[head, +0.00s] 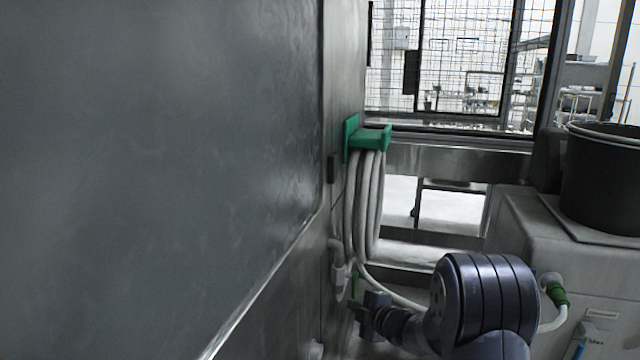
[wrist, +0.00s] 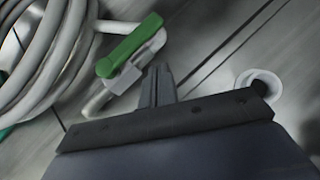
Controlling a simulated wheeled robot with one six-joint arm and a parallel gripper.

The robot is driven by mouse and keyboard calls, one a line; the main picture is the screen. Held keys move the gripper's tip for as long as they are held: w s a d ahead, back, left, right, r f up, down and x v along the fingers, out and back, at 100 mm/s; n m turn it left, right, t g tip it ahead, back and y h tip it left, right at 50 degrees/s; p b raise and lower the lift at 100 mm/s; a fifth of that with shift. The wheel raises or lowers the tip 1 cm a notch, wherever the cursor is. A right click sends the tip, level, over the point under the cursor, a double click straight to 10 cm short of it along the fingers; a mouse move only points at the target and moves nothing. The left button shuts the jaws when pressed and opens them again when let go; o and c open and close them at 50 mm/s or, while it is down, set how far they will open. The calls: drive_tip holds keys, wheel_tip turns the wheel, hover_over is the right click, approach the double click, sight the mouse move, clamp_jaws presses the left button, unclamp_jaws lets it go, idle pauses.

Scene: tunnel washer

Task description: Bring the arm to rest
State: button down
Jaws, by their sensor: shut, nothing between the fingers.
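My arm reaches in low at the bottom right of the head view. My gripper (head: 362,308) is near the foot of the grey metal wall panel, just below a valve with a green handle. In the wrist view my gripper (wrist: 157,78) shows its dark fingers closed together with nothing between them. The green valve handle (wrist: 128,45) lies just to the left of the fingertips there, on a white hose fitting. I cannot tell whether the fingers touch the fitting.
A coiled white hose (head: 366,205) hangs from a green bracket (head: 368,138) on the wall panel (head: 160,150). A black bucket (head: 603,180) stands on a pale cabinet at right. The wrist view shows a white round fitting (wrist: 262,82). A mesh screen (head: 460,60) is behind.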

drive_tip(key=shift+s+r+g+p, duration=0.15)
drive_tip(key=shift+r+g+p, duration=0.25)
drive_tip(key=shift+p, duration=1.15)
drive_tip(key=shift+m+p, duration=0.3)
drive_tip(key=shift+p, duration=0.3)
drive_tip(key=shift+s+a, duration=0.1)
